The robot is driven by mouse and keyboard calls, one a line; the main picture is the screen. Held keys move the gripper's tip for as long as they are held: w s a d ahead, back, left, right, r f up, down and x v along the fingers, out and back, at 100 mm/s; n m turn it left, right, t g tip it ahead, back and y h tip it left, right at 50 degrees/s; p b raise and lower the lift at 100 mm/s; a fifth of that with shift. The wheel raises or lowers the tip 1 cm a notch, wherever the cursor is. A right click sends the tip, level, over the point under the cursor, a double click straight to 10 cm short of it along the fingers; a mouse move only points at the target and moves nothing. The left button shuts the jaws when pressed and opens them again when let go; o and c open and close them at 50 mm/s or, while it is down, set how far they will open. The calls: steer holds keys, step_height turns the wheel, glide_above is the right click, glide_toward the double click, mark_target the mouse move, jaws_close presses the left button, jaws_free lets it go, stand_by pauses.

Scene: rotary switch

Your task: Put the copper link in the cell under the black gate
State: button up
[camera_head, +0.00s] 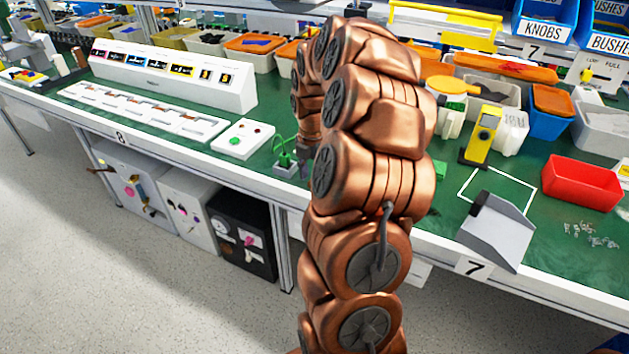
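A long white tray of cells (145,112) lies on the green bench top at the left, in front of a sloped white panel (172,77) with a row of coloured picture labels. Small brownish strips show in the tray, too small to tell as copper links or gates. I cannot pick out the black gate. My copper-coloured arm fills the middle of the view. My gripper (303,158) is mostly hidden behind the arm; only dark grey parts show, near a small green item (285,158) on the bench. Its fingers and any held thing cannot be made out.
A white box with green and red buttons (243,139) sits right of the tray. At the right are a yellow device (482,136), a grey scoop-like tray (497,231), a red bin (582,182) and loose metal bits (592,234). Several bins line the back.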

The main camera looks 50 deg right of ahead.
steer(key=shift+f, duration=0.5)
steer(key=shift+c, duration=0.2)
jaws_close()
